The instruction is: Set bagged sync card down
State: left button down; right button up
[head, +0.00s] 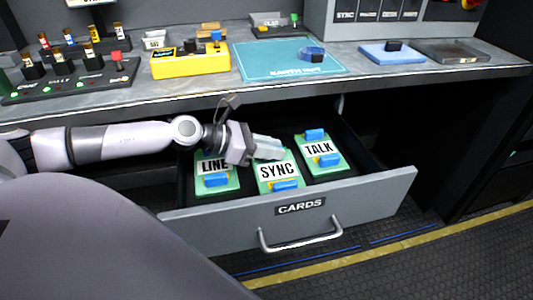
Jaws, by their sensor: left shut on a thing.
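The SYNC card (279,184) is green with a white label and a blue piece. It is in the middle of the open CARDS drawer (375,195), between the LINE card (229,187) and the TALK card (327,168). My left gripper (268,148) reaches in from the left and is shut at the far edge of the SYNC card. Its pale fingers hide that edge. I cannot tell whether the card rests fully on the drawer floor, and a bag around it is not clear. My right gripper is not in view.
The counter above holds a teal mat (260,62), a yellow box (190,64), a blue pad (391,54) and a switch panel (75,82). The counter edge overhangs the back of the drawer. The drawer's front has a handle (300,238).

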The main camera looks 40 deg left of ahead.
pick_arm(q)
jog(key=shift+f, duration=0.8)
jog(key=shift+w+a+f+b, duration=0.1)
jog(key=shift+w+a+b, duration=0.2)
jog(key=w+a, duration=0.1)
jog(key=w+a+b, duration=0.1)
jog(key=shift+w+a, duration=0.15)
jog(key=shift+a, duration=0.15)
jog(key=shift+f, duration=0.45)
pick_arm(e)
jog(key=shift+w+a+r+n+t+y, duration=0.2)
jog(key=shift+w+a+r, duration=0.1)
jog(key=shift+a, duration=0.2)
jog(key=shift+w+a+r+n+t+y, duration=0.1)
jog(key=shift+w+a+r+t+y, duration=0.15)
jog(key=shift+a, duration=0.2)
pick_arm(q)
jog(key=c, duration=1)
grip_release()
jog(key=shift+f, duration=0.1)
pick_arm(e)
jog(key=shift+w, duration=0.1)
